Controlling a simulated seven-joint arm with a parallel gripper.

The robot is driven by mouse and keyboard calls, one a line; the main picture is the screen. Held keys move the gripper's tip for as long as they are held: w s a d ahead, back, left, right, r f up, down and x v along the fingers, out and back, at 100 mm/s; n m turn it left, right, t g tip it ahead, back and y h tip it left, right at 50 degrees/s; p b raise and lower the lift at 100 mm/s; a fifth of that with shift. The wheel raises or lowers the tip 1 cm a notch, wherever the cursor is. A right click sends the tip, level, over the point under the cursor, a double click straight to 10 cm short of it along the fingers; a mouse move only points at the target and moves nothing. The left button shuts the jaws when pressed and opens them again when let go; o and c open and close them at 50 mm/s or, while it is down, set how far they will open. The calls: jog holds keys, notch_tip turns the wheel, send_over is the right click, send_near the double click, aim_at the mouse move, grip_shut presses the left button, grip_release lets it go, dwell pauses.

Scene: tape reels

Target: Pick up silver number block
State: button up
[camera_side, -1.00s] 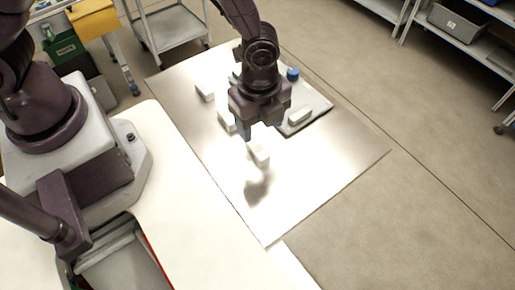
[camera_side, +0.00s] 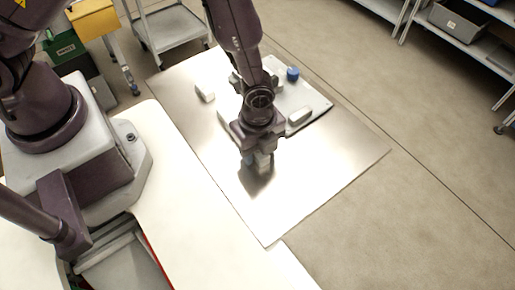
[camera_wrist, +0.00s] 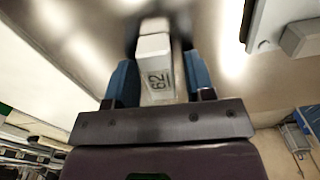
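A pale silver-white block (camera_wrist: 157,82) marked "62" stands between the two blue fingers of my gripper (camera_wrist: 160,82) in the wrist view. The fingers are on either side of it. A gap shows at the right finger, while the left finger is very close to the block's edge; contact there is unclear. In the side view my gripper (camera_side: 259,160) is low over the metal sheet (camera_side: 300,185), pointing down, and mostly hides the block under it.
Another pale block (camera_side: 205,92) lies at the sheet's left. A light tray (camera_side: 318,103) behind my gripper carries a white block (camera_side: 299,117) and a blue knob (camera_side: 292,73). The sheet's front right is clear.

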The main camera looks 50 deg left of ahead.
jog(key=c, duration=0.8)
jog(key=shift+r, duration=0.15)
